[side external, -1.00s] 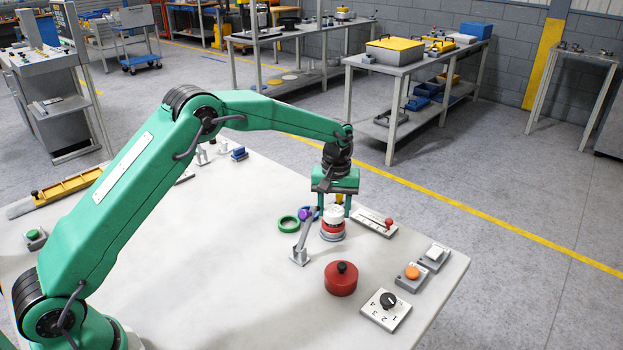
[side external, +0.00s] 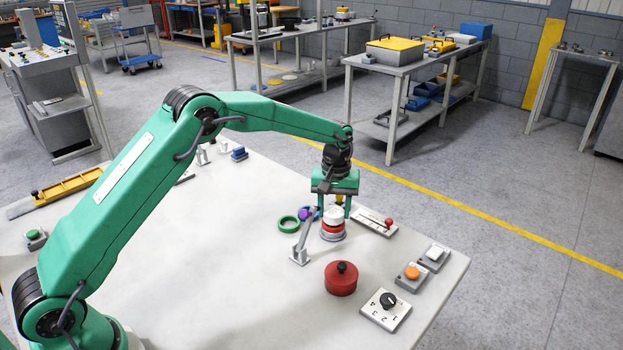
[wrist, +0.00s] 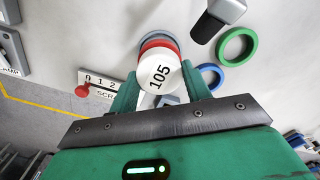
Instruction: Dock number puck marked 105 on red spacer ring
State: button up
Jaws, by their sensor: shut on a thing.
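The white number puck (wrist: 160,74) shows "105" on its top in the wrist view. My gripper (wrist: 160,87) is shut on this puck, one finger on each side. In the side view the puck (side external: 333,213) is upright between the fingers, directly over the red spacer ring (side external: 333,227). The ring also shows as a red band just past the puck in the wrist view (wrist: 157,43). A grey base (side external: 332,236) is under the ring. I cannot tell whether puck and ring touch.
A green ring (side external: 288,224) and a blue ring (side external: 306,214) lie to the left, near a grey lever post (side external: 300,254). A slider plate with a red knob (side external: 375,222) is at right. A red lidded pot (side external: 341,278) stands in front. The table's left-middle is clear.

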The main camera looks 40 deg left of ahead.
aim_at(334, 211)
jog(key=shift+f, duration=0.45)
jog(key=o, duration=0.7)
jog(key=shift+c, duration=0.2)
jog(key=shift+r, duration=0.2)
notch_tip(334, 211, up, 11)
jog(key=shift+f, duration=0.2)
dwell(0.9)
dwell(0.4)
